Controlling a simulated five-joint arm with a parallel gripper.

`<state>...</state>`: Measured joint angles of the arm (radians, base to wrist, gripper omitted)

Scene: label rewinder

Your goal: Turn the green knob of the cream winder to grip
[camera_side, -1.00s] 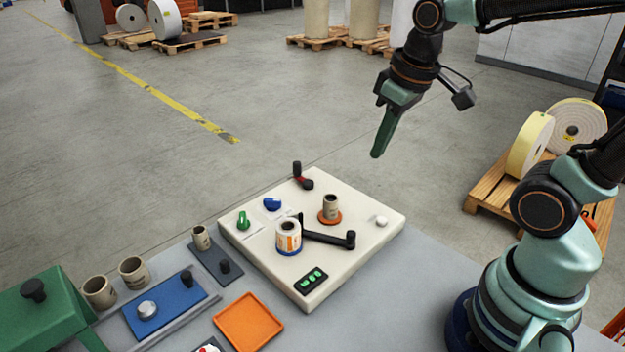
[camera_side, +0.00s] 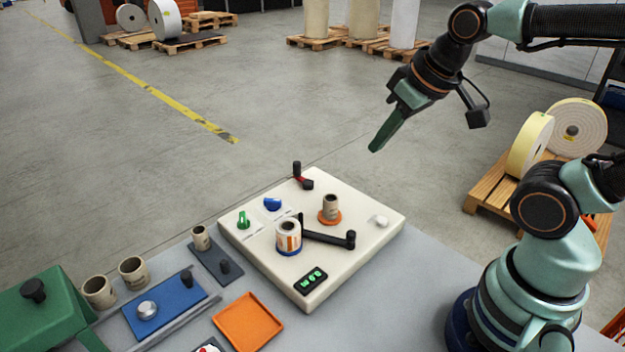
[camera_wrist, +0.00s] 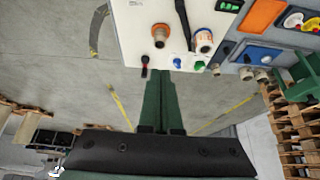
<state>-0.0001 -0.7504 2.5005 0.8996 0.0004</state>
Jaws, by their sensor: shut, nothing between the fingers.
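The cream winder (camera_side: 345,270) sits on the grey bench. Its green knob (camera_side: 243,220) is at the winder's left corner, beside a blue knob (camera_side: 272,203). In the wrist view the green knob (camera_wrist: 199,66) shows to the right of the blue knob (camera_wrist: 177,63). Any lettering by the green knob is too small to read. My gripper (camera_side: 374,149) is shut and empty, in the air above and beyond the winder's far side, well apart from the green knob. In the wrist view its fingers (camera_wrist: 162,100) lie together, pointing toward the winder (camera_wrist: 135,40).
On the winder stand a label roll (camera_side: 289,238), a core on an orange hub (camera_side: 330,210), a black crank arm (camera_side: 328,238) and a red-and-black lever (camera_side: 303,178). An orange tray (camera_side: 248,322) and a blue plate (camera_side: 160,305) lie in front. The air above the winder is clear.

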